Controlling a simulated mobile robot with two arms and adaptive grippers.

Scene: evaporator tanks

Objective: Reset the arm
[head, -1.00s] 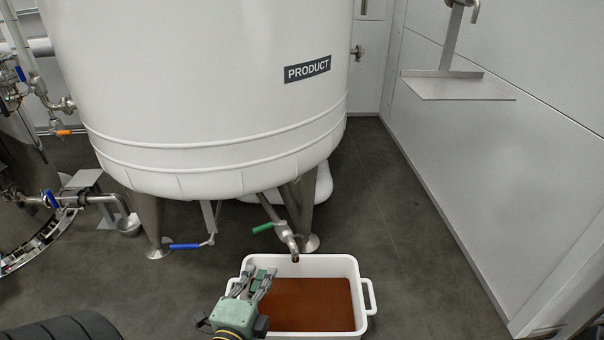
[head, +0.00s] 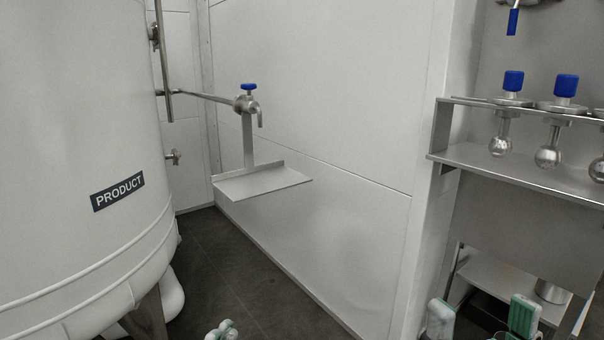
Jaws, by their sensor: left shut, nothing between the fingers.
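The rest of that arm is cut off by the frame. The white PRODUCT tank (head: 75,150) fills the left side of the view, apart from my left gripper.
A small metal wall shelf (head: 262,182) sits beneath a tap with a blue handle (head: 248,87). At right, a steel rack (head: 520,180) holds several round-ended metal pieces with blue tops. Dark floor (head: 225,270) is open beside the tank.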

